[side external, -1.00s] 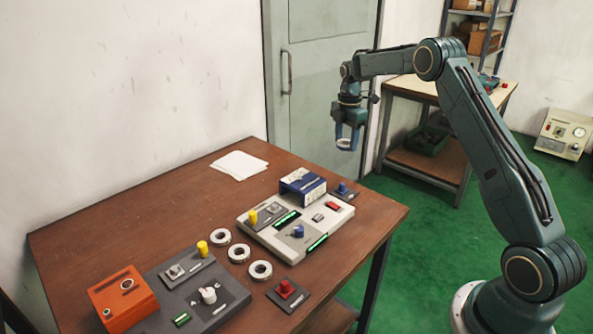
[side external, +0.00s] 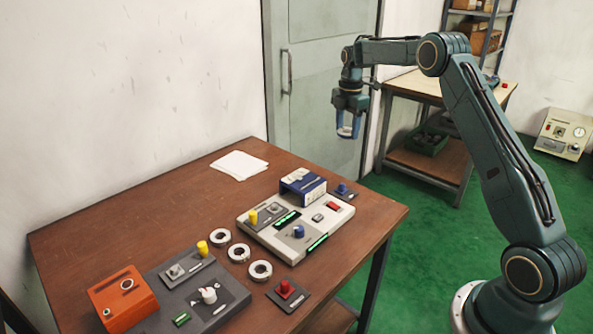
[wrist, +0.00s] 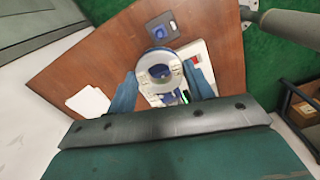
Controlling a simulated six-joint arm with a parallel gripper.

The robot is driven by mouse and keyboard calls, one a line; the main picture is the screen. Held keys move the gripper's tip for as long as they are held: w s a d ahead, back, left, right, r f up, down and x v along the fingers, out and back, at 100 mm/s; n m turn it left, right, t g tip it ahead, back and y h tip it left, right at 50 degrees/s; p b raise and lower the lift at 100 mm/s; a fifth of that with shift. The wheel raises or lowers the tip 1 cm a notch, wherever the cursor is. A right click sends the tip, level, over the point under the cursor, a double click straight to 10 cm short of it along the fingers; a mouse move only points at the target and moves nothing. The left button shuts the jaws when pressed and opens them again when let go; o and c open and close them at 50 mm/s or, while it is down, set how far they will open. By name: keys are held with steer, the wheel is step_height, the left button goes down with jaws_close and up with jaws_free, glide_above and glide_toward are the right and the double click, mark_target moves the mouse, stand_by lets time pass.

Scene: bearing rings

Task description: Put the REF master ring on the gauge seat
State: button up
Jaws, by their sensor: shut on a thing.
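My gripper (side external: 348,134) is shut on a pale metal ring (wrist: 158,71), high above the far right end of the table. In the wrist view the ring sits between the two blue fingers. I cannot read any REF mark on it. The pale gauge unit (side external: 262,238) lies below on the table, with a blue knob, a yellow knob, lit displays and a blue box. Part of the unit shows behind the ring in the wrist view. I cannot tell which part is the gauge seat.
Several other things stand on the table (side external: 140,220): three loose rings (side external: 238,253), a dark panel (side external: 215,312), an orange box (side external: 122,297), a red button plate (side external: 287,294), a plate with a blue knob (side external: 342,191) and white paper (side external: 239,165). The left middle is clear.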

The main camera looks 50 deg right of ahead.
steer(key=w+a+f+n, duration=0.2)
steer(key=a, duration=0.4)
steer(key=w+a+f+n, duration=0.1)
steer(key=w+a+f, duration=0.2)
steer(key=a, duration=0.3)
steer(key=n, duration=0.3)
glide_above(274, 205)
step_height(274, 205, down, 4)
steer(key=shift+f, duration=0.1)
steer(key=shift+f, duration=0.1)
steer(key=shift+f, duration=1.85)
steer(key=shift+f, duration=1.75)
stand_by(0.9)
steer(key=o, duration=1.2)
